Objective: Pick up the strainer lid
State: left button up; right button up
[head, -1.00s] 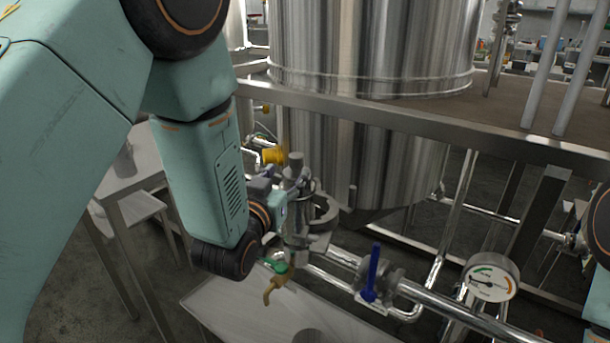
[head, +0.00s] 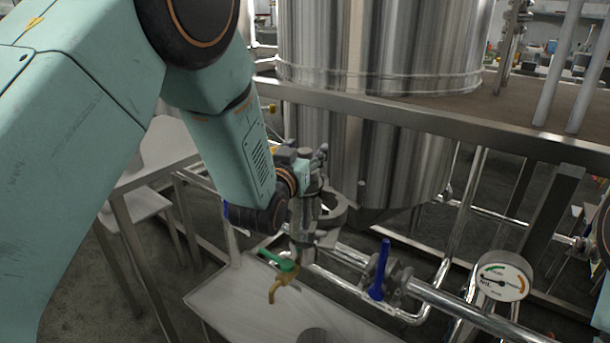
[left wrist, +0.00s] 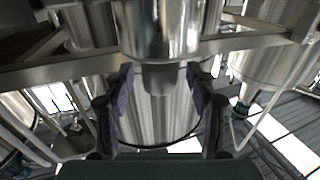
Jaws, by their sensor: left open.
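In the head view, the steel strainer assembly (head: 303,208) stands upright on the pipework in front of the tank. A grey cap-like part (head: 307,154) shows at its top; I cannot tell surely that this is the lid. My left gripper (head: 315,167) is at this upper part, and its wrist hides some of the strainer. In the left wrist view, my left gripper (left wrist: 160,76) is open, with one dark finger on each side of a short grey metal part (left wrist: 163,80) under a shiny cylinder (left wrist: 160,30). Contact cannot be made out. My right gripper is not in view.
A large steel tank (head: 375,45) stands behind a metal frame rail (head: 440,119). A pale table (head: 250,300) is below.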

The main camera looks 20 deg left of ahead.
pick_arm(q)
jog(key=shift+s+a+r, duration=0.1)
jog(key=shift+s, duration=0.05)
jog(key=c, duration=0.9)
grip_shut()
